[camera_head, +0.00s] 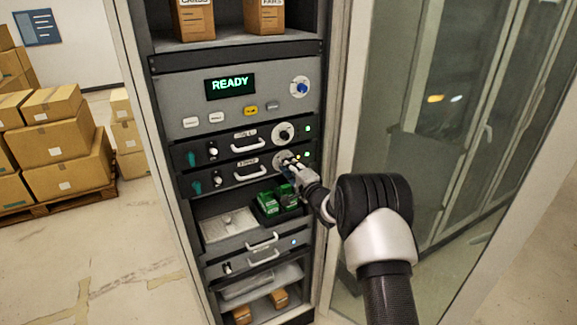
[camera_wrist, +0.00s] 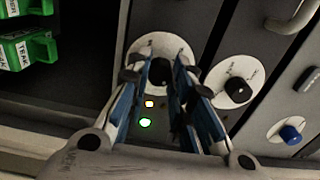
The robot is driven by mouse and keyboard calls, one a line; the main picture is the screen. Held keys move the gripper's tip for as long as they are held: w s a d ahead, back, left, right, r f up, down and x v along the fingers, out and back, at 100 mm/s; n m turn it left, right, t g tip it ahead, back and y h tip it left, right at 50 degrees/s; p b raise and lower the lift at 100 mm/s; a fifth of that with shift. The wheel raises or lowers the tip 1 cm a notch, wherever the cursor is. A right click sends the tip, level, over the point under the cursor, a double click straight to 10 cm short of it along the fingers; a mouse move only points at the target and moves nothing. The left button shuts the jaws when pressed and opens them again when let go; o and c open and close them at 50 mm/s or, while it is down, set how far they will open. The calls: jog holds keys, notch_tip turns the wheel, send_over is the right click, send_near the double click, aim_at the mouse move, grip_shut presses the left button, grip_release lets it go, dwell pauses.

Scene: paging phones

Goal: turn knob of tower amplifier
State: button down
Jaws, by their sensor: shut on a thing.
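In the head view, two slim amplifier units sit one above the other in the rack, each with a small label I cannot read clearly. My gripper (camera_head: 287,162) is at the dial on the right of the lower unit (camera_head: 222,180). In the wrist view, my gripper's blue-sided fingers (camera_wrist: 160,82) are closed on the black knob (camera_wrist: 160,69) in the middle of a white round dial (camera_wrist: 150,46). The fingers partly hide the dial and knob. An amber light and a green light (camera_wrist: 145,122) glow beside the dial.
The upper amplifier has its own dial (camera_head: 284,133), close above my gripper; it shows in the wrist view (camera_wrist: 238,92). A READY panel (camera_head: 230,85) with a blue knob (camera_head: 301,88) is above. Green items (camera_head: 272,203) lie below. A glass door (camera_head: 400,130) stands at right.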

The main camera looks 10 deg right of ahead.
dwell(0.4)
jog(key=c, duration=1.4)
grip_release()
jog(key=shift+s, duration=0.1)
jog(key=v, duration=1.1)
jog(key=shift+s, duration=0.35)
jog(key=shift+d+r, duration=0.15)
